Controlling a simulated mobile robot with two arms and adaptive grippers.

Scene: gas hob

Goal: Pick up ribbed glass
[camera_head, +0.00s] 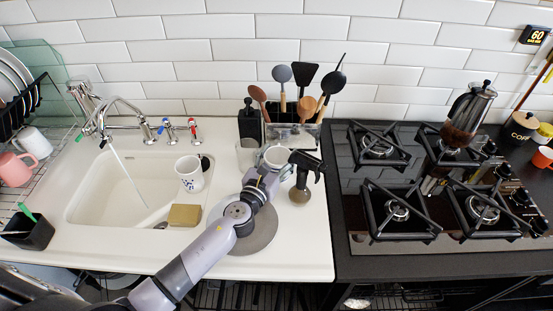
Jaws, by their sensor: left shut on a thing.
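My left gripper (268,173) reaches in over the counter from the lower left and is shut on a pale, round-rimmed cup (276,156). My fingers and wrist hide part of its side. A clear glass (247,152) stands just behind and left of my gripper, by the black dispenser; it looks like the ribbed glass, but the ribs are too small to make out. I cannot tell whether the pale cup is lifted off the counter. My right gripper is not in view.
A spray bottle (301,182) stands close to the right of my gripper. A utensil holder (292,136) is behind. A patterned mug (189,173) and a sponge (185,215) are by the sink (105,190). The gas hob (385,243) lies to the right.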

